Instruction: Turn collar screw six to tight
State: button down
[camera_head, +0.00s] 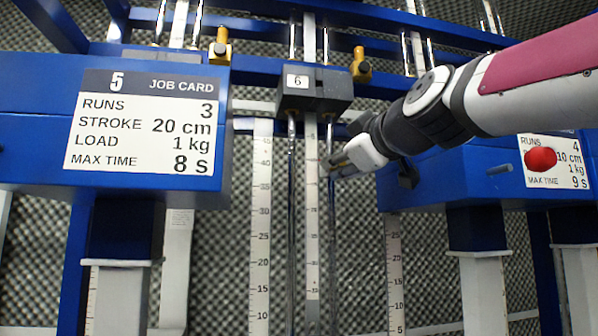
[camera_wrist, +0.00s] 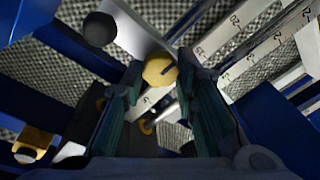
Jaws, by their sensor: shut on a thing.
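Station 6 shows its number plate on a dark block (camera_head: 315,92), with two vertical rods and a scale strip (camera_head: 312,200) running below it. My gripper (camera_head: 332,166) reaches in from the right and is at the rods just below the block. No number shows on this screw. In the head view my gripper hides the screw and most of what it is on.
A blue box with job card 5 (camera_head: 146,125) stands at the left. Another blue box (camera_head: 440,185), with a card and a red knob (camera_head: 541,160), stands at the right under my arm. Yellow fittings (camera_head: 221,47) sit along the upper blue frame. Grey foam covers the wall.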

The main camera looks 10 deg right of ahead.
jog(key=shift+a+f+n+h+p, duration=0.1)
jog(key=shift+n+h+p, duration=1.15)
jog(key=shift+n, duration=4.35)
jog(key=shift+a+n+h+p, duration=0.15)
jog(key=shift+n+p, duration=2.05)
jog(key=shift+n, duration=3.4)
jog(key=shift+f+n+h+p, duration=0.1)
jog(key=shift+n+h+p, duration=1.2)
jog(key=shift+n, duration=4.3)
jog(key=shift+y+p, duration=0.45)
jog(key=shift+y, duration=0.05)
